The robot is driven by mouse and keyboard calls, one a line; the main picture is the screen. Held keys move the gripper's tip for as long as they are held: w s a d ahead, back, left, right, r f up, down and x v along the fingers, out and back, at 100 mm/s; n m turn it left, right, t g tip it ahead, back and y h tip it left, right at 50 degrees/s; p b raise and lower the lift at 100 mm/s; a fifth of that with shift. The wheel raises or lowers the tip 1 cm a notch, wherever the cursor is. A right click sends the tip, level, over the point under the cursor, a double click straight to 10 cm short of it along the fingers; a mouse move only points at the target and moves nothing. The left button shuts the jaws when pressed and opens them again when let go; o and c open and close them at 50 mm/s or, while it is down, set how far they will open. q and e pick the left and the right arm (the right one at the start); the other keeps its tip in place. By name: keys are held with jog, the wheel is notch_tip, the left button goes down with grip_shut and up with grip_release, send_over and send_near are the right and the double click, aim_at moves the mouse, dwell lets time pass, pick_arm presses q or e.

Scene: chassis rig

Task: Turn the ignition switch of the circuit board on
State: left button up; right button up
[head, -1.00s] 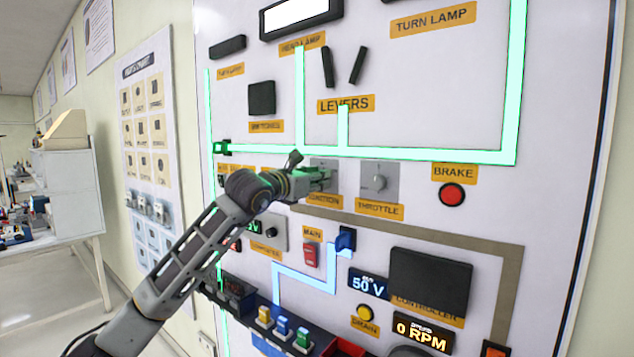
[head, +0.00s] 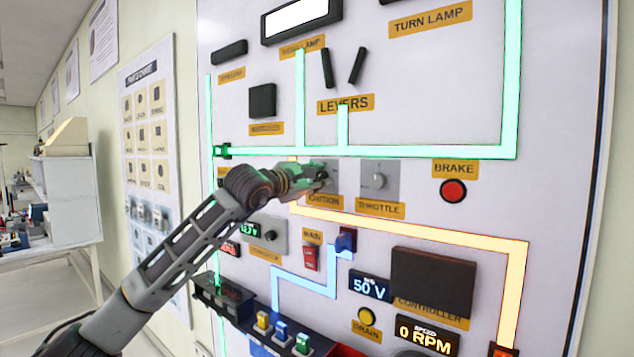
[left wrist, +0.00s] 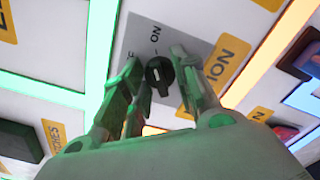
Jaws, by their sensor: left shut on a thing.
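The ignition switch is a dark round knob (left wrist: 159,73) on a grey plate (left wrist: 170,40) marked ON, seen in the left wrist view. My left gripper (left wrist: 160,85) has its fingers on both sides of the knob and is shut on it. The knob's pointer is turned toward the ON side, as far as I can tell. In the head view my left gripper (head: 318,178) covers most of the ignition plate (head: 333,178), above the IGNITION label (head: 324,200). The circuit board (head: 560,120) is a large white upright panel. My right gripper is not in view.
Below are the main switch (head: 311,258), a blue plug (head: 345,240), a 50 V display (head: 369,285) and the dark controller box (head: 432,281).

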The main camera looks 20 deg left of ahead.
pick_arm(q)
jog(key=shift+f+m, duration=0.1)
jog(key=shift+m, duration=0.7)
jog(key=o, duration=1.1)
jog(key=shift+c, duration=0.2)
jog(key=shift+s, duration=0.1)
jog(key=v, duration=1.1)
jog(key=shift+s+a, duration=0.15)
jog(key=shift+s, duration=0.25)
